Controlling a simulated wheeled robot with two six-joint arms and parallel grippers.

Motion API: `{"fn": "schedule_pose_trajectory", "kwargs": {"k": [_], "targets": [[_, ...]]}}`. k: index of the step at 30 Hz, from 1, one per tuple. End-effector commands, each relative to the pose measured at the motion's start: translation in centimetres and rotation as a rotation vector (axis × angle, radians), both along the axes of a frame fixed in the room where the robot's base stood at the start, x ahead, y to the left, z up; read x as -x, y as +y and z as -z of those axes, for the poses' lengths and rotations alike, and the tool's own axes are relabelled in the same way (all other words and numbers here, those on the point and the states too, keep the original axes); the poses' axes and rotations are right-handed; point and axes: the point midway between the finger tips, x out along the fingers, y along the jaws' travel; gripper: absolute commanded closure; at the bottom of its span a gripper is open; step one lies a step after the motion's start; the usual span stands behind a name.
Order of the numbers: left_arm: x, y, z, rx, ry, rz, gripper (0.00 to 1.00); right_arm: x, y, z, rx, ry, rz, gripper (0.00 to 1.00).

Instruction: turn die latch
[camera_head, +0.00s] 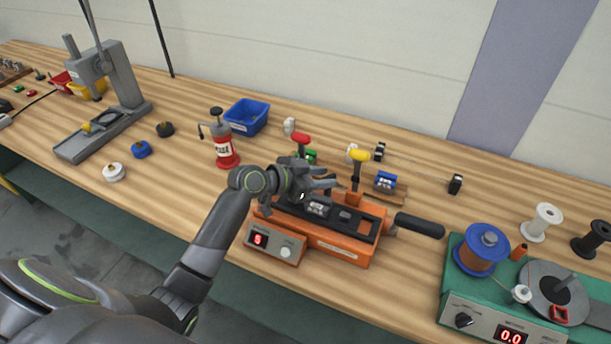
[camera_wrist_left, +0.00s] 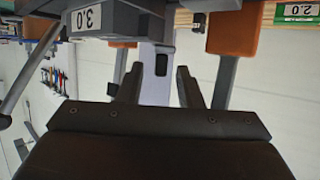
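The orange die machine (camera_head: 345,245) stands on the bench, with a dark top, a display reading 5, a red-knobbed lever (camera_head: 301,140), a yellow-knobbed lever (camera_head: 359,157) and a black handle (camera_head: 419,225) on its right. I cannot tell which part is the die latch. My left gripper (camera_head: 331,187) is over the machine's top, between the two levers. In the left wrist view, which is upside down, its fingers (camera_wrist_left: 172,68) are apart with nothing between them. A grey block marked 3.0 (camera_wrist_left: 88,18) is close by at upper left. My right gripper is not in view.
A red bottle (camera_head: 225,152) and blue bin (camera_head: 246,116) stand left of the machine. A blue block (camera_head: 385,182) is behind it. A green winding unit (camera_head: 450,290) with spools stands at right. A grey press (camera_head: 115,80) is far left.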

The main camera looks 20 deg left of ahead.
Motion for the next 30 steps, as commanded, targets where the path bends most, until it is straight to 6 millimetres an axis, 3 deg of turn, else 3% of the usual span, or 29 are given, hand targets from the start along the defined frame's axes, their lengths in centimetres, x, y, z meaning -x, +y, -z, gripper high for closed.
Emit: {"fn": "schedule_pose_trajectory", "kwargs": {"k": [18, 30], "targets": [[6.8, 5.8, -3.4, -0.008, -0.001, 0.0, 0.67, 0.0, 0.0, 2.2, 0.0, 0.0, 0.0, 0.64], [10.3, 8.6, -5.4, -0.007, 0.002, 0.002, 0.67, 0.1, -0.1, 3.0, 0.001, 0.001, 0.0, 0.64]]}}
